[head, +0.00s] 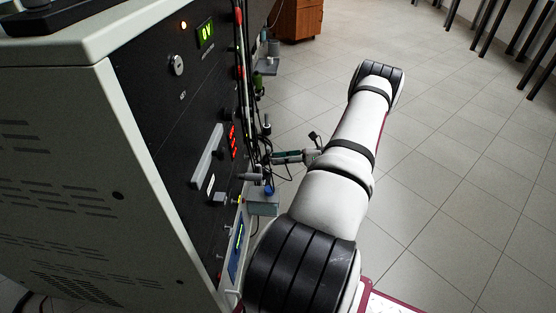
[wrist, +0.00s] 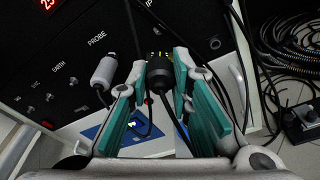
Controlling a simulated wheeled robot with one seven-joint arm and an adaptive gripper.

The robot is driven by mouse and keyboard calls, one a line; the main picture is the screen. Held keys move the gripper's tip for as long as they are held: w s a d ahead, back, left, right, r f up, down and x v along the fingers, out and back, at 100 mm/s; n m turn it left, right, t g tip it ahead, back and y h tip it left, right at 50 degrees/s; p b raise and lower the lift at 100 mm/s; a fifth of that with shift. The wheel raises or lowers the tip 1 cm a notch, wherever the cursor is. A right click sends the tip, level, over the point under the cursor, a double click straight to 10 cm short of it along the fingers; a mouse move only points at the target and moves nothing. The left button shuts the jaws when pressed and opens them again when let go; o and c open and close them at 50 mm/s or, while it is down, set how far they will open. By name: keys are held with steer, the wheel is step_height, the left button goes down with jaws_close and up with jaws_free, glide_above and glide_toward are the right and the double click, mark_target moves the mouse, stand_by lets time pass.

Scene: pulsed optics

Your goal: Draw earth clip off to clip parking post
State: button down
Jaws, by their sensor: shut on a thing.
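In the wrist view my gripper (wrist: 166,72) has its two teal fingers closed around a dark cylindrical piece (wrist: 158,66), which looks like the earth clip. The fingers hide much of it. In the head view my gripper (head: 290,157) reaches the front of the black panel from the right, among hanging cables; the held piece is too small to make out there. Panel lettering near it in the wrist view reads EARTH and PROBE. I cannot tell which part is the clip parking post.
The grey cabinet (head: 65,165) with its black panel (head: 170,110) fills the left. A grey cylindrical handle (wrist: 104,72) hangs beside my left finger. Small brackets (head: 262,207) and cables crowd the panel's right edge. Coiled black hose (wrist: 285,45) lies at right. Tiled floor (head: 450,150) is clear.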

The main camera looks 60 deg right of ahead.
steer(key=shift+w, duration=0.15)
steer(key=shift+r+p+x, duration=0.2)
steer(key=shift+x, duration=1.15)
steer(key=shift+r+p+x, duration=0.15)
steer(key=shift+x, duration=1.15)
steer(key=shift+x, duration=0.95)
steer(key=shift+w+r, duration=0.15)
steer(key=shift+w, duration=0.1)
steer(key=c, duration=1.4)
jaws_free()
steer(key=shift+o, duration=0.2)
steer(key=b+v, duration=0.1)
steer(key=v, duration=1.5)
steer(key=shift+f, duration=0.3)
